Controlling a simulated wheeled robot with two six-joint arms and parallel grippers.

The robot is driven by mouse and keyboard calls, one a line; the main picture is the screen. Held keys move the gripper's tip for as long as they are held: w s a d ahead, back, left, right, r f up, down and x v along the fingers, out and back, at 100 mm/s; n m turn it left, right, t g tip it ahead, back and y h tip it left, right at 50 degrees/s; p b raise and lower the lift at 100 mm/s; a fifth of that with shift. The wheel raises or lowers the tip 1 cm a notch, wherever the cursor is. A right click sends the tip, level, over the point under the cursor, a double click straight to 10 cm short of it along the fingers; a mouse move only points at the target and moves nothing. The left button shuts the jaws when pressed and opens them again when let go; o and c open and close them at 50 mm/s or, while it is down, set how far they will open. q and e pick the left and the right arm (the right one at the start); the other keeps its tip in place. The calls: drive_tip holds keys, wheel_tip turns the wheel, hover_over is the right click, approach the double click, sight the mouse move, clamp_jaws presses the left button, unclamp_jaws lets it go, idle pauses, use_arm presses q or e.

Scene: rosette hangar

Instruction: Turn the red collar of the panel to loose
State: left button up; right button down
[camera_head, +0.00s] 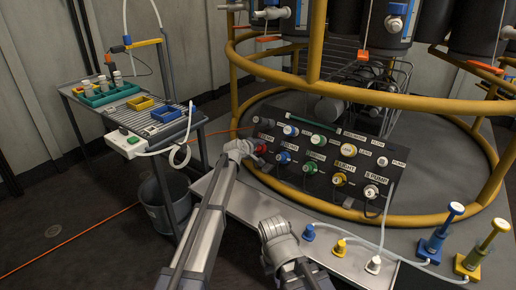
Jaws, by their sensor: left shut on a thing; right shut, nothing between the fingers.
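The dark sloped panel (300,181) stands in front of the yellow-railed ring, with two rows of coloured knobs and white labels. The red collar (262,149) is at the left end of its lower row, partly hidden by my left gripper. My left gripper (253,150) reaches it from the left and is shut on it. The label by the collar is too small and covered to read, so I cannot tell its setting. My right gripper (272,222) is low in the middle, well in front of the panel, shut and empty; its fingertips are hard to make out.
A blue collar (283,157) sits close right of the red one. Blue, yellow and white plugs (340,247) with hoses stand on the front ledge. Two hand pumps (474,254) stand at right. A cart (150,113) with trays and a bucket (168,201) are at left.

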use_arm(q)
drive_tip(key=shift+n, duration=0.3)
idle(0.4)
drive_tip(key=o, duration=1.4)
drive_tip(key=shift+c, duration=0.2)
drive_tip(key=p+v, duration=0.4)
drive_tip(key=v, duration=0.3)
drive_tip(key=shift+s+r, duration=0.2)
drive_tip(key=shift+s, duration=0.15)
drive_tip(key=shift+a, duration=0.15)
